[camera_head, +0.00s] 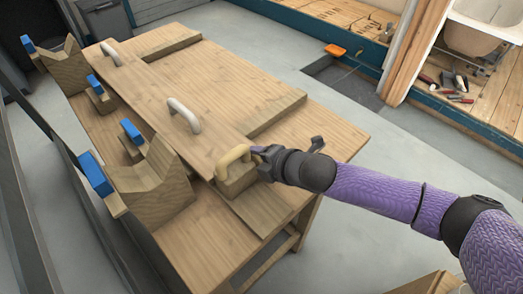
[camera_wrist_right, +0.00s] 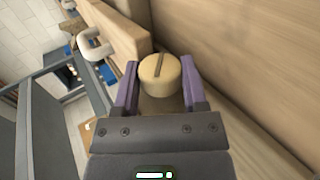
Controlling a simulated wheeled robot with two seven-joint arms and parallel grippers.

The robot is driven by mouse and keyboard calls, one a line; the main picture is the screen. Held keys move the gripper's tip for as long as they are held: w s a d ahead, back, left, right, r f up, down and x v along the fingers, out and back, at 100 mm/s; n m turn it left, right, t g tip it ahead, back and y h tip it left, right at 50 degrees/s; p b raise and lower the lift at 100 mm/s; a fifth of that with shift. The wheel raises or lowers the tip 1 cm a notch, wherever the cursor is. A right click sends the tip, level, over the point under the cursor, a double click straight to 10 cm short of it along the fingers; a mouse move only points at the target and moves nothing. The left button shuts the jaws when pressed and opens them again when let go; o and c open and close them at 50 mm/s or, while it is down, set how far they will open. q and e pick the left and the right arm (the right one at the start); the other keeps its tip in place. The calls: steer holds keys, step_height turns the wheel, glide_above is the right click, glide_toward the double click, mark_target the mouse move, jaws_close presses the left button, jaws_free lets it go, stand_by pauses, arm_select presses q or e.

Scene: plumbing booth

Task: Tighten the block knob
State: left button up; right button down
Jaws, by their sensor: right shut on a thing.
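The block knob (camera_wrist_right: 160,76) is a round, pale wooden disc with a dark straight groove across its face, seen in the right wrist view. My right gripper (camera_wrist_right: 158,88) has its two purple fingers on either side of the knob, shut on it. In the head view the right gripper (camera_head: 259,157) is at the right side of a small wooden block (camera_head: 236,182) near the table's front end, and it hides the knob. My left gripper is not in view.
The wooden workbench (camera_head: 225,243) carries a long board with pale handles (camera_head: 184,113), V-notched blocks (camera_head: 152,190) and blue-ended clamps (camera_head: 95,173) along its left side. In the right wrist view a board wall (camera_wrist_right: 240,50) runs close on the right. Floor right of the bench is open.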

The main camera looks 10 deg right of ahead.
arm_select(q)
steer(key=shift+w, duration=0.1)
arm_select(e)
steer(key=shift+c, duration=2.1)
jaws_free()
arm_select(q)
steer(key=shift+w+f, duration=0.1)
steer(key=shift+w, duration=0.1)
arm_select(e)
steer(key=shift+s+d+r, duration=0.2)
steer(key=shift+r, duration=0.05)
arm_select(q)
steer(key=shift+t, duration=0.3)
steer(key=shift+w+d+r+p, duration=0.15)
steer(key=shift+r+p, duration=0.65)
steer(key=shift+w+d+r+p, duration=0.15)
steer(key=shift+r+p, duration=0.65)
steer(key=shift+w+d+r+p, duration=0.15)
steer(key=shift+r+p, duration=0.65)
arm_select(e)
steer(key=v, duration=0.9)
